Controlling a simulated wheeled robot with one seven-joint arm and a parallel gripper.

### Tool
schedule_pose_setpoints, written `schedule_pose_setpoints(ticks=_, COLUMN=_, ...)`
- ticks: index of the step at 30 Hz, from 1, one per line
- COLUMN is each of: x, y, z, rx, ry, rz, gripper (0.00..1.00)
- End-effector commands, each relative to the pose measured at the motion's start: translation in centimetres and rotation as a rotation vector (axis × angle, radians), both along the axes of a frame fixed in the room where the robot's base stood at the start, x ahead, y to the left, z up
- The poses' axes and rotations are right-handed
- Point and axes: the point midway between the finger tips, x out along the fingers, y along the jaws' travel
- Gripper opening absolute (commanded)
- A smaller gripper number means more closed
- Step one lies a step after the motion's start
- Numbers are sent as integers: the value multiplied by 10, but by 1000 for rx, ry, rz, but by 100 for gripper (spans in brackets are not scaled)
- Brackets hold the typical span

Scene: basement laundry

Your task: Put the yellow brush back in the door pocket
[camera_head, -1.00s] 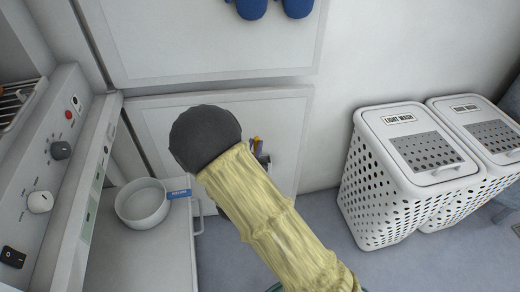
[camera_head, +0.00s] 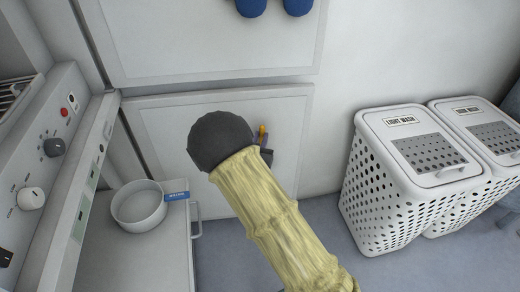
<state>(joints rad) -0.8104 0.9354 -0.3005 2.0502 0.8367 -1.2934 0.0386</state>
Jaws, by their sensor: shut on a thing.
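My arm, in a yellow sleeve with a dark round joint at its far end, reaches across the middle of the head view toward the lower white door panel (camera_head: 215,108). My gripper is hidden behind the arm. A small dark grey thing, perhaps the door pocket (camera_head: 267,156), shows just right of the dark joint, against the lower panel. A small upright yellow-orange thing (camera_head: 262,133) shows at its top; it may be the yellow brush, but it is too small to tell. Whether it is inside the pocket or held is hidden.
A white round bowl (camera_head: 138,207) and a blue-labelled item (camera_head: 176,191) are on the surface at left, beside a control panel with knobs (camera_head: 45,170). Two white perforated hampers (camera_head: 375,205) stand at right. Blue things (camera_head: 298,6) hang on the upper panel. Floor is clear between.

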Motion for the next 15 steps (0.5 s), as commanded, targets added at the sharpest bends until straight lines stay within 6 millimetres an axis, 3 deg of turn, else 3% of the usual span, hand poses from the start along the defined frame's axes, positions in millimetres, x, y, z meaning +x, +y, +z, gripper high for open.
schedule_pose_setpoints(ticks=1, x=-4, y=0, z=-30, rx=-8, ry=39, rz=4, gripper=0)
schedule_pose_setpoints(ticks=3, x=-4, y=0, z=-40, rx=-8, ry=40, rz=4, gripper=0)
schedule_pose_setpoints(ticks=13, x=-4, y=0, z=-47, rx=-7, ry=39, rz=3, gripper=0)
schedule_pose_setpoints(ticks=14, x=-4, y=0, z=-47, rx=-7, ry=39, rz=3, gripper=23)
schedule_pose_setpoints(ticks=15, x=-4, y=0, z=-46, rx=-6, ry=38, rz=3, gripper=31)
